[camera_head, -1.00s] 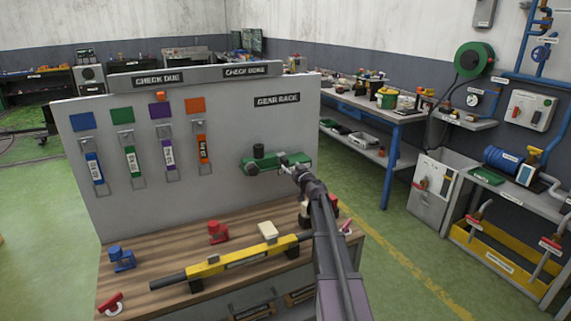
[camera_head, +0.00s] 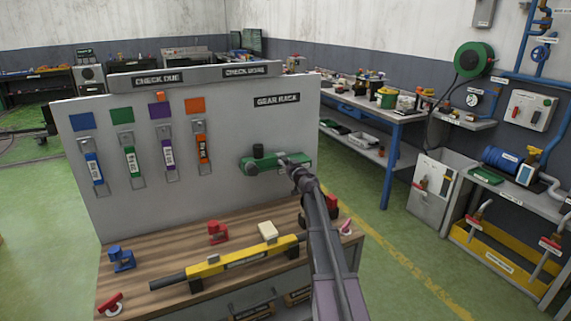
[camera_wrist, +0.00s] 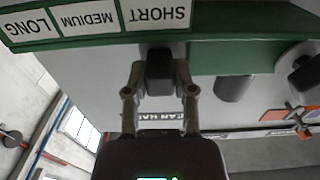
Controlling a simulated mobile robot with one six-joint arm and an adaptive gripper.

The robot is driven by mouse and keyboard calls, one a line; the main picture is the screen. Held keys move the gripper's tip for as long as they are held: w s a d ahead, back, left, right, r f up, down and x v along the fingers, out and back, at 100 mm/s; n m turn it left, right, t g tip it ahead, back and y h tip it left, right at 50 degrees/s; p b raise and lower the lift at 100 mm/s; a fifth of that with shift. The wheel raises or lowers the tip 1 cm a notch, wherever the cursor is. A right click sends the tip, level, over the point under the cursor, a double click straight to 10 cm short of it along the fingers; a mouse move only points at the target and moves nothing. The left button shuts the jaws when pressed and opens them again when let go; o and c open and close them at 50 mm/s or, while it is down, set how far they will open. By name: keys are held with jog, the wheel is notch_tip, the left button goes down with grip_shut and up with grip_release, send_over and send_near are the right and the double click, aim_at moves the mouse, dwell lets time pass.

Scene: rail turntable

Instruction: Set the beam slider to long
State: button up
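The green beam fixture (camera_head: 298,168) is mounted on the grey panel under the "GEAR RACK" sign. In the wrist view its green bar (camera_wrist: 225,22) appears upside down, with the labels LONG (camera_wrist: 30,28), MEDIUM (camera_wrist: 90,18) and SHORT (camera_wrist: 155,14). The dark slider knob (camera_wrist: 159,68) stands below the SHORT label. My gripper (camera_wrist: 159,76) has one finger on each side of this knob, with the tips appearing to touch it. In the head view my gripper (camera_head: 287,163) is at the fixture and largely hides the slider.
A dark round knob (camera_head: 258,150) sticks out at the fixture's left end. Tags hang on the panel (camera_head: 215,200) to the left. A wooden bench (camera_head: 185,240) below carries a yellow beam tool (camera_head: 220,265) and small red, blue and cream items.

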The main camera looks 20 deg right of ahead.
grip_shut()
jog(key=d, duration=1)
jog(key=shift+w+d, duration=0.25)
jog(key=shift+w, duration=0.05)
jog(key=o, duration=0.9)
grip_release()
jog(key=shift+d, duration=0.1)
jog(key=shift+s, duration=0.2)
jog(key=shift+s, duration=0.2)
jog(key=s, duration=1.1)
jog(key=shift+s+d, duration=0.1)
jog(key=shift+s, duration=0.05)
